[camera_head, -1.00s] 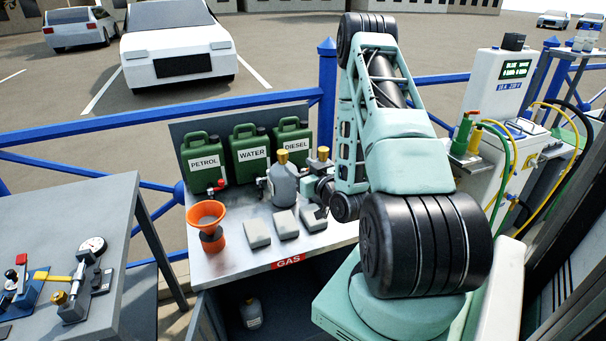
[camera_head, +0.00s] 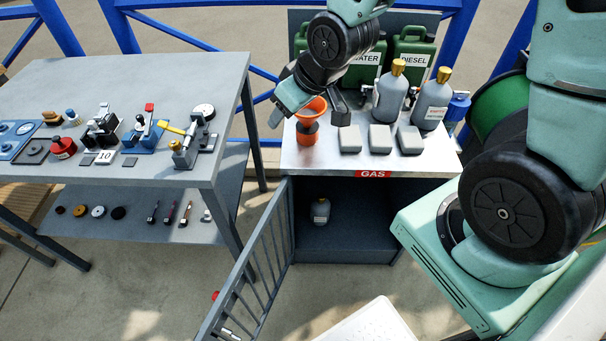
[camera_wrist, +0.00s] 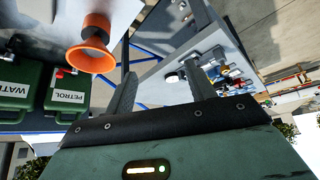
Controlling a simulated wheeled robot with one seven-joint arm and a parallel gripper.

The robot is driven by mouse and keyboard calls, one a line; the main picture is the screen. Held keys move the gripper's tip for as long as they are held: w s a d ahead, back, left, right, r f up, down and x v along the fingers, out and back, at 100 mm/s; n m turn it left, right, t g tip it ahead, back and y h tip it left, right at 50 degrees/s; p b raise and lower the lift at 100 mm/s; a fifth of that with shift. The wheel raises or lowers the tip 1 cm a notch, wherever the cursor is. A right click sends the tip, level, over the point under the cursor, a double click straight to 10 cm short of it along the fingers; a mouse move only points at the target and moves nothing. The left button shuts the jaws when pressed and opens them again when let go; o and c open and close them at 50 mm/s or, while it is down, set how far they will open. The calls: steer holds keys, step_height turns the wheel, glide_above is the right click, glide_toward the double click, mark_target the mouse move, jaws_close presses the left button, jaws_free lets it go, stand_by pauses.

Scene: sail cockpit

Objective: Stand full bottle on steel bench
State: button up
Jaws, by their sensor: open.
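Two grey bottles with gold caps stand upright on the GAS counter (camera_head: 305,158): a left bottle (camera_head: 391,97) and a right bottle (camera_head: 431,103) with a label. A smaller grey bottle (camera_head: 320,211) stands in the open cupboard below. I cannot tell which is full. The grey metal bench (camera_head: 150,70) at left holds several small devices. My gripper (camera_head: 276,117) is open and empty beside the orange funnel, left of the bottles. In the wrist view, my gripper (camera_wrist: 158,55) shows both fingers apart with nothing between them, pointing toward the grey bench (camera_wrist: 160,82).
The orange funnel (camera_head: 308,112) is close to my gripper. Grey blocks (camera_head: 381,138) lie before the bottles. Green cans (camera_head: 411,50) stand behind. A barred cupboard door (camera_head: 250,265) hangs open. The bench's back left is clear. Blue railings run behind.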

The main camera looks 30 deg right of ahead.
steer(key=s+a+r+n+g, duration=0.1)
steer(key=s+a+r+g, duration=0.2)
steer(key=s, duration=0.7)
steer(key=s+a+r+n+g+h, duration=0.1)
steer(key=s+a, duration=0.4)
steer(key=s, duration=0.5)
step_height(320, 180, up, 2)
steer(key=shift+s+a+r+n+g+h, duration=0.2)
steer(key=shift+s+a+n+g+h, duration=0.15)
steer(key=shift+n+g, duration=0.5)
